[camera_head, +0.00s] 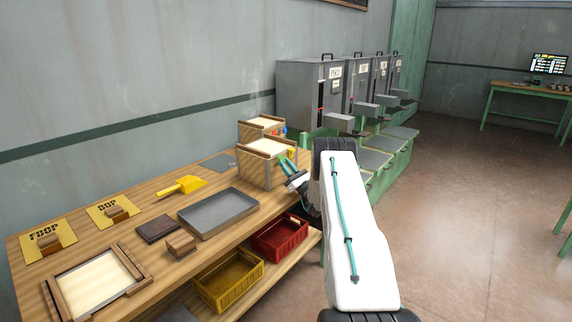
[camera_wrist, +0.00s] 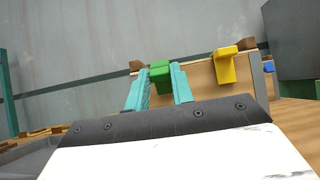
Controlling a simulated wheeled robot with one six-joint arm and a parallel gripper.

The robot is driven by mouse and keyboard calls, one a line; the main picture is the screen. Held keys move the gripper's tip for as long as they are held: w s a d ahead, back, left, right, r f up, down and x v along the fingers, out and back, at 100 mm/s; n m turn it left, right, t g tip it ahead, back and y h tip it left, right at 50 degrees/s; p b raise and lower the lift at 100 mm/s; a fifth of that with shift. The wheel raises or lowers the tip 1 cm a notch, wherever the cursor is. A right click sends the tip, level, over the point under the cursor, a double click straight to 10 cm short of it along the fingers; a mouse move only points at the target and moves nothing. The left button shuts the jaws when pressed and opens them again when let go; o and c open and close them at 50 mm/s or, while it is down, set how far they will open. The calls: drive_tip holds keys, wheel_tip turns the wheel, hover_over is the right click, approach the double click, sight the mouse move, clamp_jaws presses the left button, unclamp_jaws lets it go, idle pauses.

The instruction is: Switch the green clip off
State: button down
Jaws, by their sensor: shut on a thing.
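The green clip (camera_wrist: 160,72) shows in the wrist view on the top edge of a wooden-sided box (camera_wrist: 202,80). My gripper (camera_wrist: 161,80) has its two teal fingers on either side of the green clip and is shut on it. A yellow clip (camera_wrist: 225,67) sits on the same edge to the right, apart from the fingers. In the head view my gripper (camera_head: 287,166) is at the front side of the nearer box (camera_head: 255,172) on the bench. The green clip cannot be told apart from the fingers there.
A second box (camera_head: 250,128) with red and blue clips (camera_head: 284,131) stands behind. A grey tray (camera_head: 218,213) and yellow scoop (camera_head: 182,187) lie on the bench to the left. Grey machines (camera_head: 312,88) stand beyond. Red (camera_head: 280,238) and yellow (camera_head: 229,279) crates sit below.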

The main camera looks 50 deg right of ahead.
drive_tip(key=shift+f+t, duration=0.5)
drive_tip(key=shift+t, duration=0.5)
drive_tip(key=c, duration=1.2)
unclamp_jaws()
